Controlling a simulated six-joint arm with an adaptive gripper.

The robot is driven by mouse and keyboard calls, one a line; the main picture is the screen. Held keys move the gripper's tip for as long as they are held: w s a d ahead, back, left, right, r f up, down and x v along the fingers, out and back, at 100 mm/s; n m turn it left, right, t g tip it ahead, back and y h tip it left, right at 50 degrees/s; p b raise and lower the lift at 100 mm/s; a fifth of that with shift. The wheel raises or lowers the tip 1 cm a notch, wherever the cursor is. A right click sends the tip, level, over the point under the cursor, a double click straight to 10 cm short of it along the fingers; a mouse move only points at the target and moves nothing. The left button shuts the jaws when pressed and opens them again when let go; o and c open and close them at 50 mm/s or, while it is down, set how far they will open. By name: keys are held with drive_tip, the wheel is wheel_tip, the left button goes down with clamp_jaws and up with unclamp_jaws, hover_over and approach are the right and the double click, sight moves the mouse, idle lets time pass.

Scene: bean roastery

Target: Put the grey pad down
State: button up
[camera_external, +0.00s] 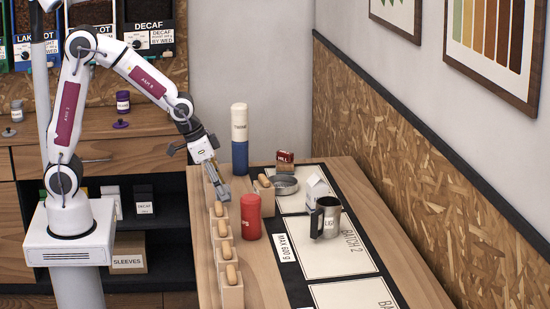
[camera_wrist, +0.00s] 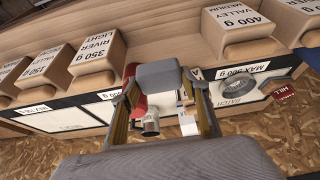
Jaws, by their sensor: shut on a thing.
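In the wrist view the grey pad (camera_wrist: 158,75), a rounded grey block, sits between the fingertips of my gripper (camera_wrist: 160,88), which is shut on it. In the external view my gripper (camera_external: 221,190) points down above the left part of the wooden table, just behind the row of small wooden boxes and left of the red canister. The pad is too small there to tell clearly from the fingers. Whether it touches anything below is hidden.
Wooden boxes (camera_external: 224,254) with tan blocks line the table's left side.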

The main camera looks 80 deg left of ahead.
wheel_tip(320, 180, up, 6)
drive_tip(key=shift+r, duration=0.1)
drive_tip(key=shift+w+d+r, duration=0.1)
drive_tip(key=shift+w+d, duration=0.1)
drive_tip(key=shift+w, duration=0.75)
drive_tip(key=w+d, duration=0.2)
drive_tip(key=w, duration=0.5)
drive_tip(key=w+d, duration=0.3)
drive_tip(key=w, duration=0.4)
hover_over(291, 232)
drive_tip(key=s, duration=0.2)
drive_tip(key=shift+w+f, duration=0.2)
drive_tip(key=shift+f, duration=2.5)
drive_tip(key=shift+f, duration=0.1)
drive_tip(key=shift+f, duration=3)
drive_tip(key=shift+f, duration=1.85)
